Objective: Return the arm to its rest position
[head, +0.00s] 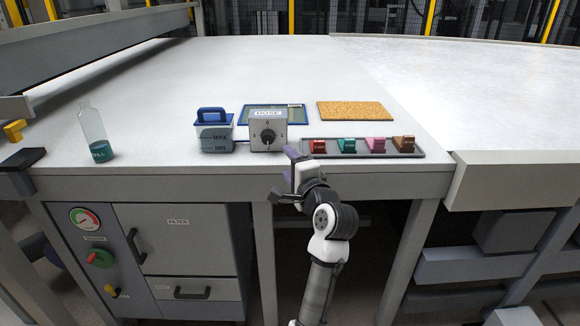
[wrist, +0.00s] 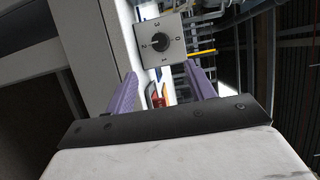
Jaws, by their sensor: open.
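My arm rises from the bottom of the head view, and my gripper (head: 290,162) is at the front edge of the table, below the dial box. In the wrist view my gripper (wrist: 160,88) has its two purple fingers spread apart with nothing held between them. The grey dial box (head: 268,131) stands on the table just beyond the fingers. Its face and black knob also show in the wrist view (wrist: 160,40), past the fingertips. The gripper looks apart from the box.
A grey tray (head: 334,153) of coloured blocks lies right of the gripper. A blue-lidded container (head: 215,134) and a bottle (head: 95,135) stand left. A cork mat (head: 354,111) lies behind. The cabinet (head: 175,240) is below the table. The table's rear is clear.

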